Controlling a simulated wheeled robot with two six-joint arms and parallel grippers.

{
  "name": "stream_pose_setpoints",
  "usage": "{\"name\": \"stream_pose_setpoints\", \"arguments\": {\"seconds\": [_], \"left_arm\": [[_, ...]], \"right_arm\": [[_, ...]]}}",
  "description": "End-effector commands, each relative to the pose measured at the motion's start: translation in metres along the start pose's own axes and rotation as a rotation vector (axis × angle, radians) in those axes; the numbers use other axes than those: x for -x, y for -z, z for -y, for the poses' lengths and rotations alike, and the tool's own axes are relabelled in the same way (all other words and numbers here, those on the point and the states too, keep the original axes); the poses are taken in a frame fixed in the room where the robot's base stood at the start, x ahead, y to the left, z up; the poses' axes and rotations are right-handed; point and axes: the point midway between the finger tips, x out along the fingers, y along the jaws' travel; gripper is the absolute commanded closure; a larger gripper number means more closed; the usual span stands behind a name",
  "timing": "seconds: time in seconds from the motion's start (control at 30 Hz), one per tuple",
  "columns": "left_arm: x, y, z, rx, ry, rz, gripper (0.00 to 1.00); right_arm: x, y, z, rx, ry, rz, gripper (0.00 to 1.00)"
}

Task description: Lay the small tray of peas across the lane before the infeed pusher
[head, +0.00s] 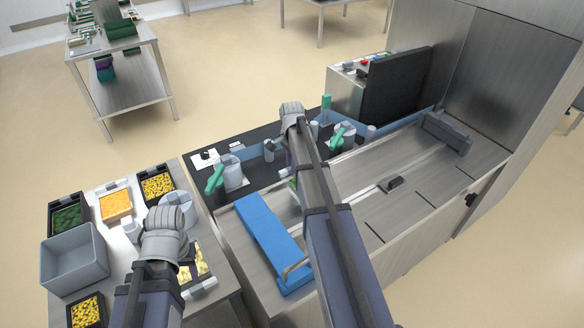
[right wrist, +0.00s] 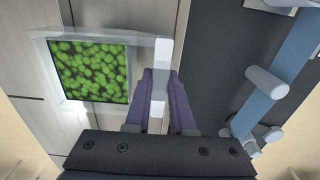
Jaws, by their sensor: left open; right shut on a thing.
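The small tray of peas (right wrist: 90,72) has a pale clear rim and green peas. My right gripper (right wrist: 160,88) is shut on its right rim in the right wrist view. The tray is over the steel surface; I cannot tell if it touches. In the head view my right arm hides nearly all of it, with a bit of green (head: 292,184) showing. The steel lane (head: 350,197) carries a small dark block (head: 390,184) on a slot; I cannot tell if this is the infeed pusher. My left gripper (head: 172,228) is open above the left table, its fingers mostly hidden.
A long blue slab (head: 262,232) lies on the lane's left part. Green-handled fittings (head: 215,180) stand on the dark strip behind. The left table holds a grey bin (head: 73,262) and trays of yellow (head: 158,187) and orange food (head: 116,205). A black screen (head: 398,85) stands behind the lane.

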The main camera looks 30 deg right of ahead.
Motion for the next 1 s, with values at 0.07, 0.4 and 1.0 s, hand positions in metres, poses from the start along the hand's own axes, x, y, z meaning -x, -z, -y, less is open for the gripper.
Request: {"name": "stream_pose_setpoints", "arguments": {"seconds": [0.07, 0.4, 1.0], "left_arm": [[-0.012, 0.001, -0.001, 0.0, 0.0, 0.0, 0.5], [-0.044, 0.003, -0.004, 0.0, 0.0, 0.0, 0.5], [-0.057, 0.003, -0.005, 0.0, 0.0, 0.0, 0.5]], "right_arm": [[-0.012, 0.0, 0.0, 0.0, 0.0, 0.0, 1.0], [-0.044, 0.0, 0.0, 0.001, 0.0, 0.0, 1.0], [-0.057, 0.0, 0.0, 0.001, 0.0, 0.0, 1.0]]}}
